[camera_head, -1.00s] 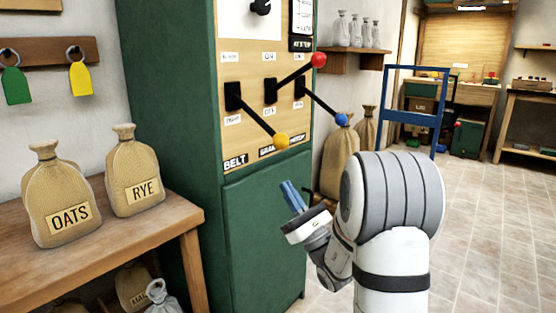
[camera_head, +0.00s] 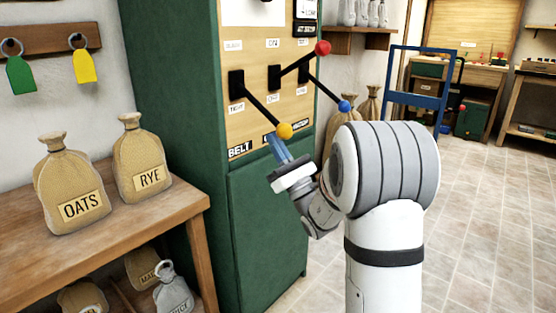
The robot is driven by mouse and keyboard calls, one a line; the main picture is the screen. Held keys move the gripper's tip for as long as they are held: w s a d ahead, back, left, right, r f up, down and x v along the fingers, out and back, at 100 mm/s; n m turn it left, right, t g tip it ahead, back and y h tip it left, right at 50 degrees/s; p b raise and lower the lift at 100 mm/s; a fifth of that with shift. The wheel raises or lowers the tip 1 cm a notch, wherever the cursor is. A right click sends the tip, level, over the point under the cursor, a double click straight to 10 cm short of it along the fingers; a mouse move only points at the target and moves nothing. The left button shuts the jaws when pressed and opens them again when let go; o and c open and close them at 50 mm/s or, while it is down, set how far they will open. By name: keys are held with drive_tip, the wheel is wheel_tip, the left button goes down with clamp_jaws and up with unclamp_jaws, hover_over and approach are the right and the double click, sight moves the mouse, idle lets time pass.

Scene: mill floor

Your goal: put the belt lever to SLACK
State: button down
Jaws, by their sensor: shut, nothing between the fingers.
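The belt lever (camera_head: 260,107) is the leftmost of three levers on the wooden panel (camera_head: 233,55) of a green cabinet. Its black arm slants down and right from a black mount to a yellow knob (camera_head: 285,130). A BELT plate (camera_head: 239,152) is beneath it. The small label below the mount appears to read TIGHT (camera_head: 236,108); the one above (camera_head: 233,45) is too blurred to read surely. My gripper (camera_head: 274,141) is shut and empty, its blue fingers pointing up just below the yellow knob. I cannot tell whether they touch it.
The red-knobbed lever (camera_head: 322,48) points up and right; the blue-knobbed lever (camera_head: 345,106) points down and right. Both are close on the right. A wooden table (camera_head: 130,232) with OATS and RYE sacks stands left. A blue frame (camera_head: 420,87) stands behind; tiled floor is clear at right.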

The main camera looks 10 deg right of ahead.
drive_tip(key=shift+s+d+r, duration=0.25)
drive_tip(key=shift+s, duration=0.25)
drive_tip(key=shift+s+d+r, duration=0.2)
drive_tip(key=shift+s+d, duration=0.05)
drive_tip(key=shift+s, duration=0.2)
drive_tip(key=shift+a, duration=0.1)
